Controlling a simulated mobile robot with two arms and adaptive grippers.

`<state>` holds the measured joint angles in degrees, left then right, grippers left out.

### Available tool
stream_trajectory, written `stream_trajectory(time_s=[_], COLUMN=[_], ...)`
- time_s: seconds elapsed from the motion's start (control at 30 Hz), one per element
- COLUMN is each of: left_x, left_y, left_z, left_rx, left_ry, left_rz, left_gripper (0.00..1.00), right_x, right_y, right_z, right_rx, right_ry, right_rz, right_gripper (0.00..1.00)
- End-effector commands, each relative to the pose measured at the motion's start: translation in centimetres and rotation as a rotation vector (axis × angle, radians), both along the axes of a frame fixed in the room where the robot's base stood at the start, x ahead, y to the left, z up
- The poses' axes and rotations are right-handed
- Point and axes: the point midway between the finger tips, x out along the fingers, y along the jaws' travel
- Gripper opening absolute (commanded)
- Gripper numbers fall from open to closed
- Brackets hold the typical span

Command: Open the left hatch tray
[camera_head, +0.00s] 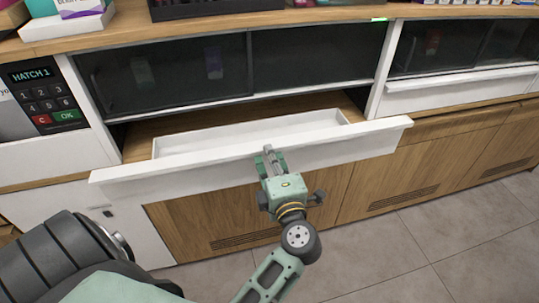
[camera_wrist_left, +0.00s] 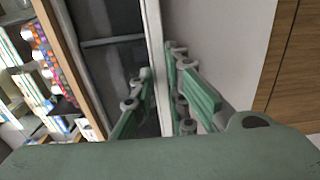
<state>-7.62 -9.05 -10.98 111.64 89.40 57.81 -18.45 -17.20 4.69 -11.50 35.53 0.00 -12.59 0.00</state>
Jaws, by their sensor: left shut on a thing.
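The left hatch tray (camera_head: 376,138) is a white drawer under the dark sliding panes, beside the keypad marked HATCH 1. It stands pulled out, and its shallow white inside shows behind the front panel. My left gripper (camera_head: 270,158) is shut on the top edge of the tray's front panel, a little right of its middle. In the left wrist view, the fingers of my left gripper (camera_wrist_left: 163,88) stand on either side of the white front panel (camera_wrist_left: 210,40). My right gripper is not in view.
The HATCH 1 keypad (camera_head: 44,92) is left of the tray. A closed white hatch front (camera_head: 455,88) is on the right. Wooden cabinet doors (camera_head: 400,175) lie below. Boxes stand on the wooden countertop (camera_head: 340,14). The tiled floor (camera_head: 430,245) at the lower right is clear.

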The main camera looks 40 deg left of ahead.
Motion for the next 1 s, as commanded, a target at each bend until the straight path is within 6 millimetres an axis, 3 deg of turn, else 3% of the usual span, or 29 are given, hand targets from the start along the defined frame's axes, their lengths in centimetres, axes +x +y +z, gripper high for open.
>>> stream_trajectory(time_s=[0.07, 0.1, 0.3, 0.67, 1.0], left_x=[0.0, 0.0, 0.0, 0.3, 3.8], left_y=[0.0, 0.0, 0.0, 0.3, 4.2], left_z=[-0.1, -0.1, 0.0, 0.0, -0.1], left_rx=[-0.001, -0.001, -0.001, 0.002, 0.004], left_ry=[0.002, 0.002, 0.001, -0.001, -0.003], left_rz=[0.001, 0.001, 0.001, 0.001, 0.002], left_gripper=[0.00, 0.17, 0.33, 0.33, 0.33], right_x=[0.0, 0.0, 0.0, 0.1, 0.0], right_y=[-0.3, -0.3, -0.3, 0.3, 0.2], right_z=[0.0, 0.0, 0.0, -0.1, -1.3], right_rx=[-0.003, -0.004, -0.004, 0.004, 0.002], right_ry=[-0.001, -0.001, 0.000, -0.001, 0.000], right_rz=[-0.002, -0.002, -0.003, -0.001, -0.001], right_gripper=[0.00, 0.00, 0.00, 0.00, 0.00])
